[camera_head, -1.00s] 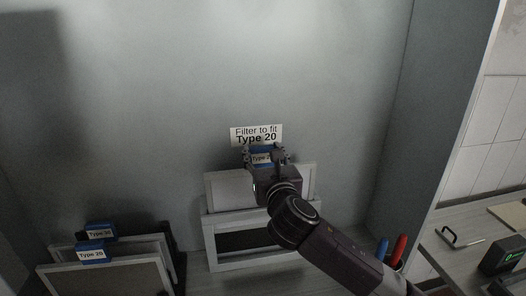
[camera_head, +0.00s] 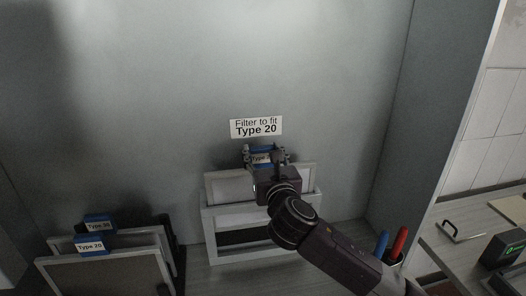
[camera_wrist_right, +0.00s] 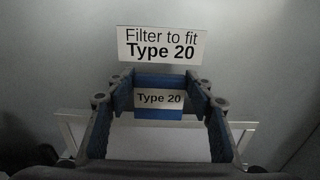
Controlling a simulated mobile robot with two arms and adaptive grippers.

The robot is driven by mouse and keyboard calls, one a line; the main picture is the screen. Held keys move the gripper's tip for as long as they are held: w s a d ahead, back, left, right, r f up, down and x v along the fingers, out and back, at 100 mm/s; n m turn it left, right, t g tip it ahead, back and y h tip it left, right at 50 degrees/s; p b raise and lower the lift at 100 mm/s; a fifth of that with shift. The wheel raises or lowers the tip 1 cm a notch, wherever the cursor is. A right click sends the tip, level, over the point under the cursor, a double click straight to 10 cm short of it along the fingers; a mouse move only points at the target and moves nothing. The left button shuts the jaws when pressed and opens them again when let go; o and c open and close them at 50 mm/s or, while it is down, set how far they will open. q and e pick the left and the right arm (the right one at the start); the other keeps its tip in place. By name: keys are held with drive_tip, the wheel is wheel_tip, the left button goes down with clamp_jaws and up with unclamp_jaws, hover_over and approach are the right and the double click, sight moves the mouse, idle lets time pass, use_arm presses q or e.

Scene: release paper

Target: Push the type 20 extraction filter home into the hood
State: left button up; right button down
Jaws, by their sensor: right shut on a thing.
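The type 20 filter is a pale panel with a light frame (camera_head: 228,188) and a blue tab labelled Type 20 (camera_wrist_right: 160,98). Its lower part is inside the white hood housing (camera_head: 209,235), and its upper edge still stands above the housing's rim. My right gripper (camera_head: 265,155) is shut on the blue tab, with one finger on each side in the right wrist view (camera_wrist_right: 160,95). My right wrist and arm hide part of the filter and the housing. My left gripper is not in view.
A sign reading "Filter to fit Type 20" (camera_head: 256,127) is on the grey wall above. Red (camera_head: 399,244) and blue pens stand at the right, near a box with a green display (camera_head: 503,250).

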drive_tip(key=shift+f+b, duration=3.1)
drive_tip(key=shift+f, duration=2.7)
drive_tip(key=c, duration=0.9)
unclamp_jaws()
drive_tip(key=shift+o, duration=0.2)
drive_tip(key=shift+f, duration=0.1)
drive_tip(key=shift+s, duration=0.15)
drive_tip(key=s+d, duration=0.2)
drive_tip(key=s, duration=0.9)
drive_tip(key=shift+s+d, duration=0.2)
drive_tip(key=shift+s, duration=0.1)
